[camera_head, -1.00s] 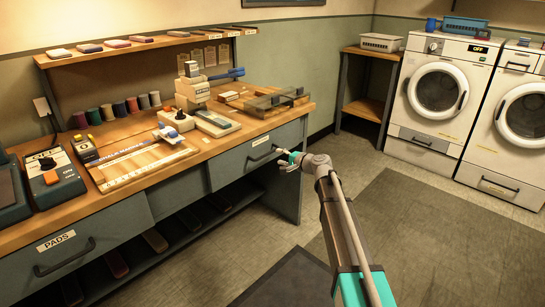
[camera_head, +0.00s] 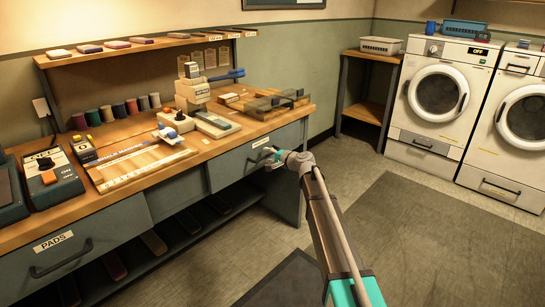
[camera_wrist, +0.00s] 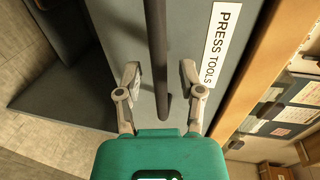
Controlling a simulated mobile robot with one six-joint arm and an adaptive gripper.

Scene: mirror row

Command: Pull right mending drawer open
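The right mending drawer (camera_head: 232,171) is a blue-grey front under the wooden bench top. It looks closed. Its label reads PRESS TOOLS (camera_wrist: 221,45) in the wrist view. A dark bar handle (camera_wrist: 156,38) crosses the drawer front. My gripper (camera_head: 270,160) is at the right part of this handle. In the wrist view my gripper (camera_wrist: 161,78) is open, with one finger on each side of the bar's end. Gaps show between the bar and both fingers. In the head view the gripper hides part of the handle.
A left drawer labelled PADS (camera_head: 70,250) looks closed. The bench top (camera_head: 210,150) carries a press, spools and trays. Below is a shelf (camera_head: 185,240) with dark items. Washing machines (camera_head: 440,95) stand at the right. The floor (camera_head: 400,235) before the drawer is free.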

